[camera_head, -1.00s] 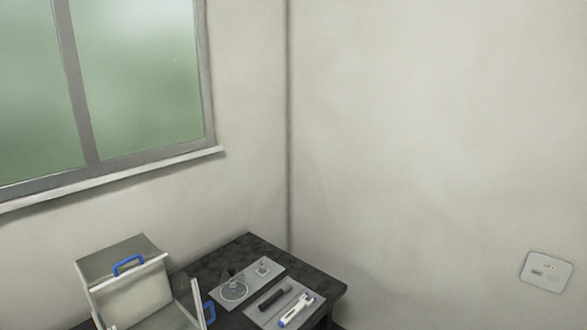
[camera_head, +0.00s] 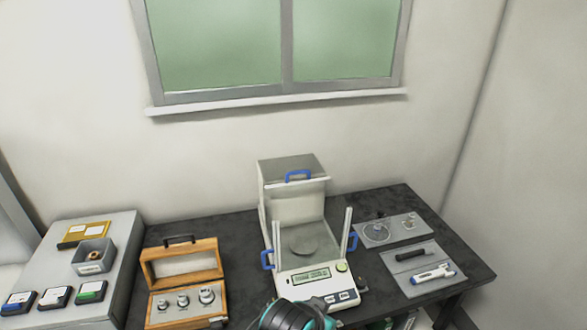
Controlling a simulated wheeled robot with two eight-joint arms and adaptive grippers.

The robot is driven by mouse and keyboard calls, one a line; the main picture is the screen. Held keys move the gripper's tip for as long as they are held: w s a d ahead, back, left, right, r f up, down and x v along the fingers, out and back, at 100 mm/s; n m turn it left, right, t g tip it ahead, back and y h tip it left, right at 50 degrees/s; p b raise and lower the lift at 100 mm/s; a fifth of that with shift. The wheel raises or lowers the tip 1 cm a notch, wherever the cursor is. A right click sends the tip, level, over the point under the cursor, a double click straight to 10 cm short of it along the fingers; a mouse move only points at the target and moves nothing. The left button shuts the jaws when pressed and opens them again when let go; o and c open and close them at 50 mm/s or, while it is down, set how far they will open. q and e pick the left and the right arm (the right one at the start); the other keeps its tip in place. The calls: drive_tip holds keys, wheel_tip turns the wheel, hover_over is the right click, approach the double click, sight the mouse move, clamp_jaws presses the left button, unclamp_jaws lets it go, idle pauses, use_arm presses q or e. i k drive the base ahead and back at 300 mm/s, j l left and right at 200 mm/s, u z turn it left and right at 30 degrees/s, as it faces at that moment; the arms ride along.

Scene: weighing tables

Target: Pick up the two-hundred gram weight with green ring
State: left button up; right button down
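An open wooden case (camera_head: 181,262) stands on the dark table, its lid raised at the back. Several silver knobbed weights sit in its front part: a small one (camera_head: 162,304) at left, one in the middle (camera_head: 183,301) and a larger one (camera_head: 207,296) at right. I cannot make out a green ring on any of them, nor their markings. A black and teal part of my own arm shows at the bottom centre, right of the case. Neither gripper's fingers can be seen.
A balance (camera_head: 315,283) with an open glass shield and blue handles stands right of the case. Trays with small tools (camera_head: 408,254) lie further right. A grey side table (camera_head: 115,252) at left holds a grey box (camera_head: 94,256) and several small labelled cases.

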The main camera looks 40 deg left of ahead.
sight(185, 302)
drive_tip(key=k+u, duration=0.1)
drive_tip(key=u, duration=2.05)
drive_tip(key=i+z, duration=0.45)
drive_tip(key=i, duration=0.05)
